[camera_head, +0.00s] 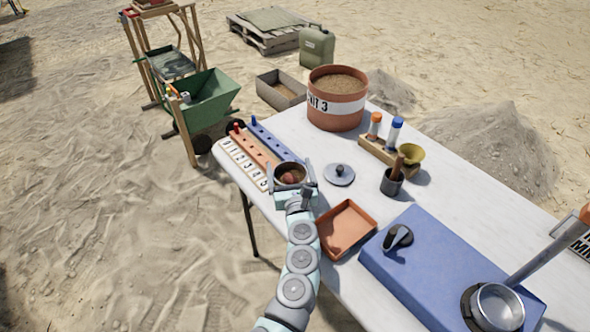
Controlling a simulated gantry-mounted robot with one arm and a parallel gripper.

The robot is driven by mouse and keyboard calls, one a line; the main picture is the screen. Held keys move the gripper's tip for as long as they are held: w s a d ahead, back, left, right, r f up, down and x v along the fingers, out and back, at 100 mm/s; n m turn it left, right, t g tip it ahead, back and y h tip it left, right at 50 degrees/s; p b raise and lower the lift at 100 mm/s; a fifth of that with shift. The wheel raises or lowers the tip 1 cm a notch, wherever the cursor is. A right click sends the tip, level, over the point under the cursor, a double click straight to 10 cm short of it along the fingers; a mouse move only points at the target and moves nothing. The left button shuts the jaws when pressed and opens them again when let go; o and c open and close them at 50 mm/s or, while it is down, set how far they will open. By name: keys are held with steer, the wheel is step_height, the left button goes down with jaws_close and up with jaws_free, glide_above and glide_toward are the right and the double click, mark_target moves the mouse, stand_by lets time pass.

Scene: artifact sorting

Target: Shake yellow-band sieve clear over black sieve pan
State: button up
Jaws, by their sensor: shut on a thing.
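My gripper (291,181) is over the near-left part of the white table, its fingers on both sides of a small round dark-rimmed vessel (277,181). It is shut on this vessel, which holds brown material and a reddish lump. I cannot make out a yellow band on it. I cannot tell whether it rests on the table or is held above it, and what is under it is hidden. No separate black sieve pan can be made out with certainty. A silver round pan (502,307) with a dark piece beside it sits at the blue case's near-right end.
An orange square tray (347,228) lies just right of my arm, and a blue case (430,262) beyond it. A grey lid (339,174), a dark cup (391,183), a yellow bowl (411,153) and a large soil-filled bucket (337,112) stand on the table. Slotted racks (256,147) lie left.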

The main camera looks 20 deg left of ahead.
steer(key=shift+d, duration=0.1)
steer(key=shift+d, duration=1.25)
steer(key=shift+a, duration=0.15)
steer(key=shift+a+p, duration=0.3)
steer(key=shift+a, duration=0.95)
steer(key=shift+d, duration=0.2)
steer(key=shift+d, duration=1.2)
